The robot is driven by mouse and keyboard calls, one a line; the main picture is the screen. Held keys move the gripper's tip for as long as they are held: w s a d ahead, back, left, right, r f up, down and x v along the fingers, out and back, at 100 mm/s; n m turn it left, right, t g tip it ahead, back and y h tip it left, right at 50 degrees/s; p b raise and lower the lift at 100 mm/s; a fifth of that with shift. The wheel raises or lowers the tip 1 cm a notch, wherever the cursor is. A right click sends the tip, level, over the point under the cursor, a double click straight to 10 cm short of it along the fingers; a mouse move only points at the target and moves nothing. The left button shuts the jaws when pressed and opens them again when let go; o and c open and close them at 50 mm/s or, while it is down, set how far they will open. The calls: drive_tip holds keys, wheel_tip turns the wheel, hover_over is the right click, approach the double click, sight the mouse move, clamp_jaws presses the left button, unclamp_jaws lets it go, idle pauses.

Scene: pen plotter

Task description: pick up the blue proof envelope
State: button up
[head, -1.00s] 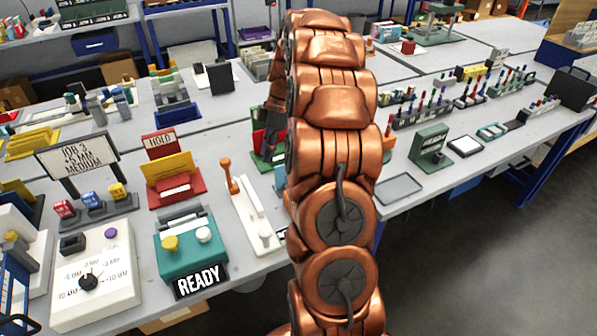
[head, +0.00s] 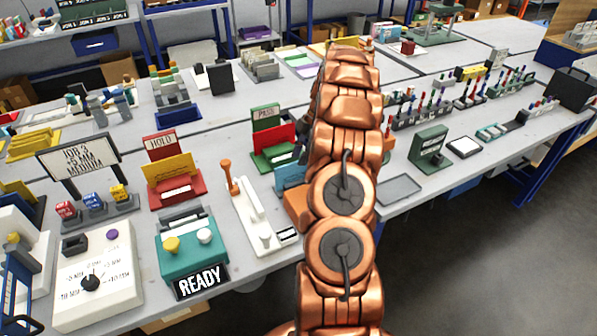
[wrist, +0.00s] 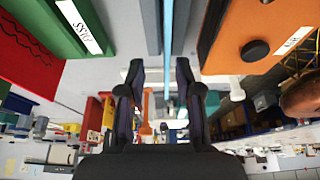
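The blue proof envelope (head: 289,177) stands upright left of my arm in the head view, partly hidden behind it. In the wrist view, a thin light-blue upright edge (wrist: 172,50), which looks like this envelope seen edge-on, lies in line with the gap between my fingers. My gripper (wrist: 160,75) is open, with a clear gap on both sides of the blue edge; no contact shows. In the head view the gripper is largely hidden by my copper arm.
A green PASS stand (head: 266,118) holds a red envelope (head: 273,144), just left in the wrist view. An orange box (wrist: 262,30) stands close on the right there. A red HOLD stand (head: 160,143) with a yellow envelope and a teal READY box (head: 190,248) stand further left.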

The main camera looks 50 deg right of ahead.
sight(296, 168)
drive_tip(key=shift+s+a+f+p, duration=0.15)
drive_tip(key=shift+a+f+p, duration=0.4)
drive_tip(key=shift+f+p, duration=0.3)
drive_tip(key=shift+p+x, duration=0.55)
drive_tip(key=shift+x, duration=1.05)
drive_tip(key=shift+c, duration=0.2)
clamp_jaws()
